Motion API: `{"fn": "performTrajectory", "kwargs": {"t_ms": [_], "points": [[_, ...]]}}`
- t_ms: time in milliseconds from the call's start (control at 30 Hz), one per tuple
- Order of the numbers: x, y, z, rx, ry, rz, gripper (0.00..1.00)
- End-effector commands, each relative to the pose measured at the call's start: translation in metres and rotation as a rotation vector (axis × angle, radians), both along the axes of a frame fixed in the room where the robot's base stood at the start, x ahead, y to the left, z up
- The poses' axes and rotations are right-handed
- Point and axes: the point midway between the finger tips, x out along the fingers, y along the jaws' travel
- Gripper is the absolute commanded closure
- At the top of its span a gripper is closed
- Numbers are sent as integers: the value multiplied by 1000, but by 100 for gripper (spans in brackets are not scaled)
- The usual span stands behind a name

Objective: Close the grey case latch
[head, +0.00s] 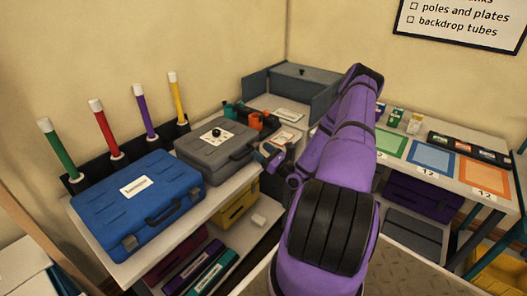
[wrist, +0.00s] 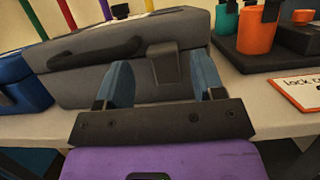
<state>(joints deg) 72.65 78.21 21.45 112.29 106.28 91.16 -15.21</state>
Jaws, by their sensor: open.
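The grey case (head: 217,150) lies with its lid down on the left bench, right of the blue case (head: 137,207). In the wrist view, the grey case (wrist: 195,28) fills the middle, with its dark handle (wrist: 95,52) on the front. A grey latch (wrist: 164,64) sits on the front face, right of the handle. I cannot tell whether the latch is fastened. My gripper (wrist: 164,80) is open and empty, with its two blue fingers either side of the latch in the picture. In the head view my gripper (head: 275,160) is near the case's front right corner, partly hidden.
Orange and teal cups (wrist: 257,30) and a card (wrist: 297,91) are right of the grey case. Colored tubes (head: 106,130) stand behind the cases. A lower shelf holds a yellow case (head: 236,207). The bench's front edge (wrist: 275,122) runs close below my gripper.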

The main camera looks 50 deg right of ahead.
Motion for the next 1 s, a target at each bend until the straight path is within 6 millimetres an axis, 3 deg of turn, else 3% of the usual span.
{"fn": "performTrajectory", "kwargs": {"t_ms": [100,733,1000], "points": [[-4,-1,-6,8,-73,-3,38],[-103,-11,-45,5,-68,-8,38],[-104,-13,-31,-5,37,-10,38]]}}
